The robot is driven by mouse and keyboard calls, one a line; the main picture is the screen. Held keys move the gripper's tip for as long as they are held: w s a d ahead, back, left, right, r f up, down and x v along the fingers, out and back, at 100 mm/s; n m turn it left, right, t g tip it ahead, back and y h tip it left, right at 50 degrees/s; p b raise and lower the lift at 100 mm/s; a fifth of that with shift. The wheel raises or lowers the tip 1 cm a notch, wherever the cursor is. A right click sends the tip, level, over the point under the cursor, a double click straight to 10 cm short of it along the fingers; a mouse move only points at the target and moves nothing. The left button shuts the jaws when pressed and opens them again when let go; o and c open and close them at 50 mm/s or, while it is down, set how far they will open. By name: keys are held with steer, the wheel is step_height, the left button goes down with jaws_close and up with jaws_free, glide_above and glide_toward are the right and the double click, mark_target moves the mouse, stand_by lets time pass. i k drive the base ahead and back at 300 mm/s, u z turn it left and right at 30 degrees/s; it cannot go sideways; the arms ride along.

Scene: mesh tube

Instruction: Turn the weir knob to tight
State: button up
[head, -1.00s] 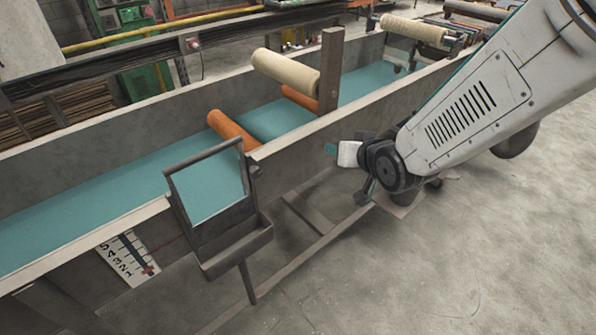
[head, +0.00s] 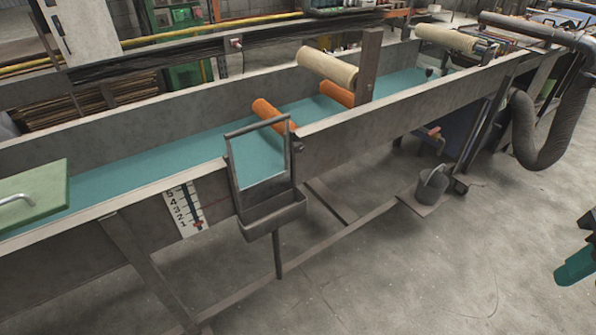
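I cannot make out for certain which part is the weir knob. A small red part (head: 434,131) shows under the far right part of the long trough (head: 400,115), too small to read its setting. A white numbered scale (head: 184,209) with a red mark near its bottom is on the trough's near side. Only a teal and dark tip of my gripper (head: 576,264) shows at the right edge, over the floor and well apart from the trough. The rest of it is out of the frame, so its opening cannot be told.
A framed pane (head: 259,160) with a tray (head: 272,217) stands out from the trough's near side. A bucket (head: 431,186) sits on a low plate. A thick grey hose (head: 522,130) hangs at the right. The floor in front is clear.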

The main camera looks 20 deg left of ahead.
mark_target(298, 147)
steer(key=u, duration=0.05)
steer(key=k, duration=0.7)
steer(key=z, duration=1)
steer(key=i, duration=1.25)
steer(key=u, duration=0.85)
steer(key=i, duration=0.6)
steer(key=u, duration=0.7)
